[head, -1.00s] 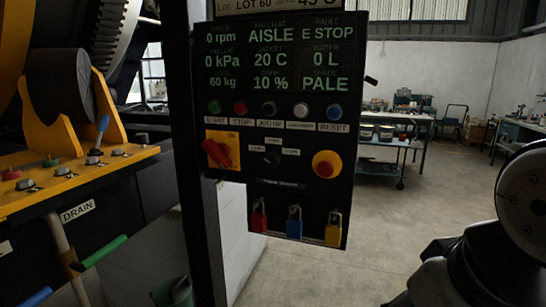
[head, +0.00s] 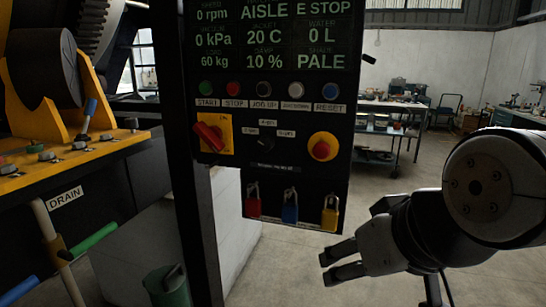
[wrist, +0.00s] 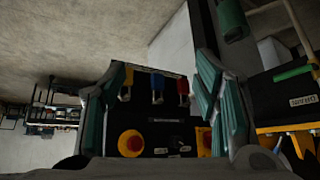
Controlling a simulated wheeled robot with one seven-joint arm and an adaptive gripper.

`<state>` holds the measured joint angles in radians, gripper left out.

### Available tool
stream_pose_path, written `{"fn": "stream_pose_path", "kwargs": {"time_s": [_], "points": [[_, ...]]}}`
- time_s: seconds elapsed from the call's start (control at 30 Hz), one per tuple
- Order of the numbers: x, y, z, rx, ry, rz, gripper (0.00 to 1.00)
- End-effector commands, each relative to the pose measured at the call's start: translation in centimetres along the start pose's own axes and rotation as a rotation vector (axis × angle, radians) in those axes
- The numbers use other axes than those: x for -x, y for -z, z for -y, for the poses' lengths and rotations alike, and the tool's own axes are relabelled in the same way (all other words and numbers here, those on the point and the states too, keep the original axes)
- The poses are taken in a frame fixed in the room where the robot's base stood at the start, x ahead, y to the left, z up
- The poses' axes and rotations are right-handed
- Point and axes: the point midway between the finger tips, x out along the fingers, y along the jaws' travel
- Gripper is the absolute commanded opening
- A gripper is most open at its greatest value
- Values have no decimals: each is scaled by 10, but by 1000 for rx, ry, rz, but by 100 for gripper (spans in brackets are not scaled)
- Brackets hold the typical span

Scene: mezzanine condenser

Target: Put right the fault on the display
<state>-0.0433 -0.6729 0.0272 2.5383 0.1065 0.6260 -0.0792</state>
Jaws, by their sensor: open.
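The black control panel (head: 262,120) hangs ahead of me. Its display (head: 275,35) reads E STOP at the upper right, with 0 rpm, AISLE, 20 C, 0 L and PALE. The red emergency stop button (head: 322,147) sits on a yellow ring at the panel's lower right; it also shows in the wrist view (wrist: 131,143). A red rotary switch (head: 209,136) on a yellow plate is at the left. My gripper (head: 336,263) is open and empty, right of and below the panel, touching nothing.
Red, blue and yellow padlocks (head: 290,208) hang below the panel. A dark post (head: 190,190) stands at its left, beside yellow machinery with a DRAIN label (head: 65,197). A workbench (head: 395,108) stands behind. Open floor lies right of the panel.

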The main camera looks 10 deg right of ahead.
Motion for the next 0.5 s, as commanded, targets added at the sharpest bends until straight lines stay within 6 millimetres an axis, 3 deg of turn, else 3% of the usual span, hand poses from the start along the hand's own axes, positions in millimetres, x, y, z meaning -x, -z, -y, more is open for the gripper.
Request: {"fn": "stream_pose_path", "kwargs": {"time_s": [0.03,0.2,0.5], "points": [[-26,16,9,13,23,-66,56],[-69,77,33,29,67,-320,56],[-112,153,44,-7,6,-738,56]]}}
